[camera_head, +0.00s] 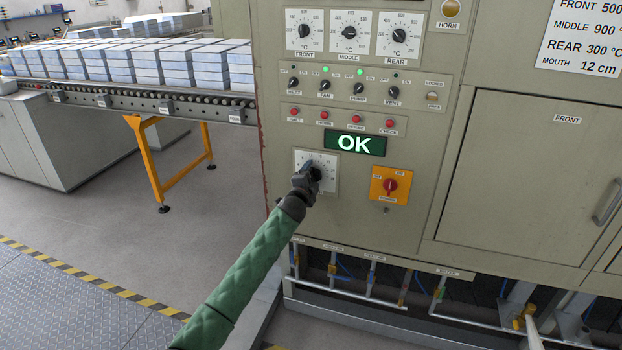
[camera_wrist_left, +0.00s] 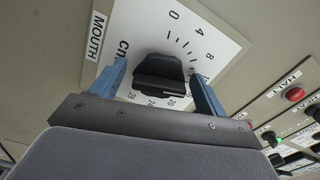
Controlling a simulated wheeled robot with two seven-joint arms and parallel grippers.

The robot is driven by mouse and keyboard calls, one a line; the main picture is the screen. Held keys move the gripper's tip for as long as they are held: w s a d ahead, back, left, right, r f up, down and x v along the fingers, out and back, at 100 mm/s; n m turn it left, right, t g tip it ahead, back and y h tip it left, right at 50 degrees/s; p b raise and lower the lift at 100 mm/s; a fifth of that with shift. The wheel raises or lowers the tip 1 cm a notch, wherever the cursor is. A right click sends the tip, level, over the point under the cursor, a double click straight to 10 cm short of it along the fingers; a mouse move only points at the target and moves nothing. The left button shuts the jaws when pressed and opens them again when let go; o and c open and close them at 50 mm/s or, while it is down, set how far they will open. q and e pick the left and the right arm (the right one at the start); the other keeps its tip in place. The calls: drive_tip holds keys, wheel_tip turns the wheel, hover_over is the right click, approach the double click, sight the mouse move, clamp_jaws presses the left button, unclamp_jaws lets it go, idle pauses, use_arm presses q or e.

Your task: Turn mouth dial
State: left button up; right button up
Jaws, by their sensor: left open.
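The mouth dial is a white plate with a numbered scale in cm, labelled MOUTH. Its plate (camera_head: 330,160) is low on the beige control panel in the head view, and its black knob (camera_wrist_left: 158,68) shows in the left wrist view. My left gripper (camera_head: 311,172) is right at the dial and hides much of it in the head view. In the left wrist view its blue fingers (camera_wrist_left: 159,80) are open, one on each side of the knob; I cannot tell whether they touch it. The knob's exact setting is unclear. My right gripper is not in view.
An orange-yellow power switch plate (camera_head: 378,197) with a red knob is right of the dial. A green OK display (camera_head: 354,143) is above. A sign (camera_head: 590,40) reads MOUTH 12 cm. Pipes with valves run along the bottom. A roller conveyor (camera_head: 130,100) stands left.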

use_arm(q)
drive_tip(key=shift+s+f, duration=0.1)
drive_tip(key=shift+s, duration=0.1)
drive_tip(key=b+v, duration=0.1)
drive_tip(key=v, duration=0.6)
drive_tip(key=shift+s+b, duration=0.15)
drive_tip(key=shift+b, duration=0.15)
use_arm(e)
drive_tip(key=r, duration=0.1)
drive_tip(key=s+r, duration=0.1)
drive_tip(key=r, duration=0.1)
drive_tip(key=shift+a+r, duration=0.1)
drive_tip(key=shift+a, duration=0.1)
use_arm(q)
drive_tip(key=shift+a, duration=0.15)
